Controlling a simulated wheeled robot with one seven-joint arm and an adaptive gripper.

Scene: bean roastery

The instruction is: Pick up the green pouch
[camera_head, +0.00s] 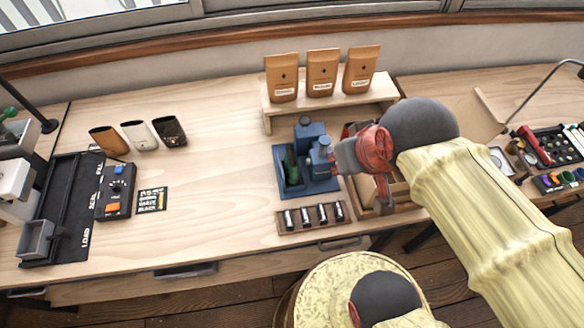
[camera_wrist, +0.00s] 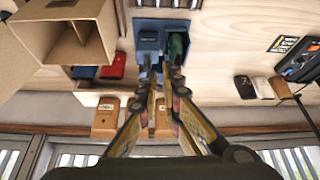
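The green pouch (camera_head: 291,165) stands in the left part of a blue organizer (camera_head: 293,190) on the bench, beside blue blocks. In the wrist view the green pouch (camera_wrist: 178,44) shows in the blue organizer (camera_wrist: 199,50), just beyond and slightly right of the fingertips. My gripper (camera_wrist: 160,70) points at the organizer, with a narrow gap between its fingers and nothing clearly held. In the head view my gripper (camera_head: 338,157) is just right of the organizer, its fingertips hard to make out. The pouch looks apart from the fingers.
Brown bags (camera_head: 322,73) stand on a wooden riser (camera_head: 340,102) behind. A rack of small cylinders (camera_head: 311,217) lies in front of the organizer. Bare bench lies left of the organizer, before a control box (camera_head: 114,190).

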